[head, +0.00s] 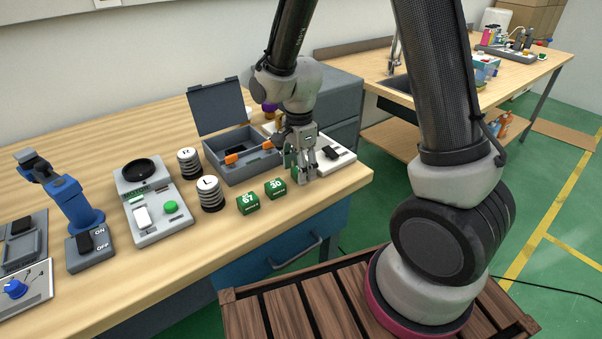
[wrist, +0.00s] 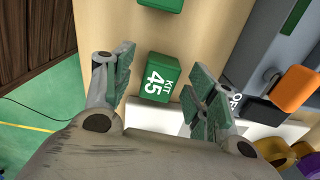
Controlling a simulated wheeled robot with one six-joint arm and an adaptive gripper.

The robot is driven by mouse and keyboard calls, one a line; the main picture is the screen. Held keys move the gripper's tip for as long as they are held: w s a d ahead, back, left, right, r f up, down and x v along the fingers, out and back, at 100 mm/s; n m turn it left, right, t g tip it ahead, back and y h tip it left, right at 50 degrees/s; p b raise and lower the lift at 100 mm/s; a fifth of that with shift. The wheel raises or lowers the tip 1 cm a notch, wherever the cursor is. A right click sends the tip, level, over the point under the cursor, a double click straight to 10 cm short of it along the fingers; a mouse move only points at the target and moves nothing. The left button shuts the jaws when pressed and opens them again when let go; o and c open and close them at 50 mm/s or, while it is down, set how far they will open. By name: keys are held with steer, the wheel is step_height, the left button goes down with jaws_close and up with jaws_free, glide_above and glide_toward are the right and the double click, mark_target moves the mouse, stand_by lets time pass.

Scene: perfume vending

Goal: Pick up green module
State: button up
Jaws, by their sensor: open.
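Several small green modules are here. One marked "KIT 45" (wrist: 158,78) lies between the two spread fingers in the wrist view. My gripper (head: 305,179) is open over the table near its right corner, fingers pointing down. In the wrist view my gripper (wrist: 160,68) has one finger left of the module and one right, with gaps to both. In the head view this module is mostly or wholly hidden by the fingers. Two other green modules, marked "57" (head: 248,204) and "50" (head: 275,188), sit left of my gripper. Part of another green module (wrist: 162,4) shows at the wrist view's top edge.
An open grey case (head: 228,172) with orange latches (head: 232,158) stands behind the modules. A white device (head: 335,160) is right of my gripper. Two ribbed cylinders, "L" (head: 210,194) and "R" (head: 189,163), and a scale (head: 152,205) are to the left.

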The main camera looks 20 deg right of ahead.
steer(key=shift+c, duration=0.2)
steer(key=c, duration=1.1)
steer(key=shift+o, duration=0.2)
